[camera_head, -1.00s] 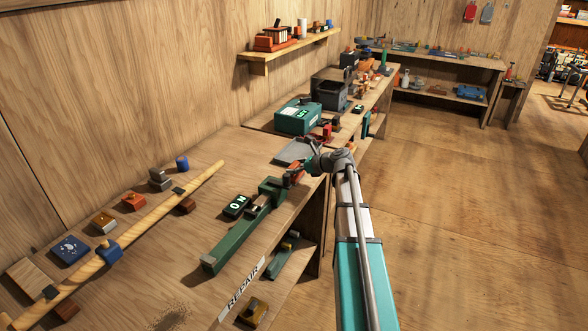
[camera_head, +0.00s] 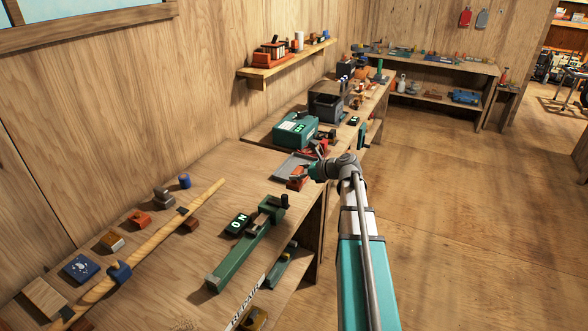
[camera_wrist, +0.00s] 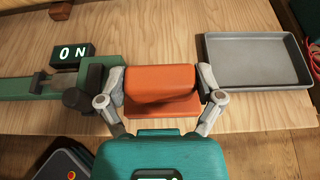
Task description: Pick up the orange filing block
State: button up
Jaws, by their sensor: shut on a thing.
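The orange filing block (camera_wrist: 160,82) fills the middle of the wrist view. It is a block with a rounded upper part and a wider lower part. My gripper (camera_wrist: 161,88) is shut on it, one finger at each side. In the head view the block (camera_head: 296,183) shows small and partly hidden by my gripper (camera_head: 308,173), near the bench's front edge. Whether it touches the bench is unclear.
A grey tray (camera_wrist: 258,39) lies right of the block in the wrist view. A long green clamp-like tool (camera_head: 236,259) and a black "ON" sign (camera_head: 238,223) are to its left. A teal box (camera_head: 295,131) stands beyond.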

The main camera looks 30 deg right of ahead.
jog(key=s+r+p, duration=0.3)
jog(key=s+r, duration=0.1)
jog(key=s, duration=0.5)
jog(key=shift+a, duration=0.3)
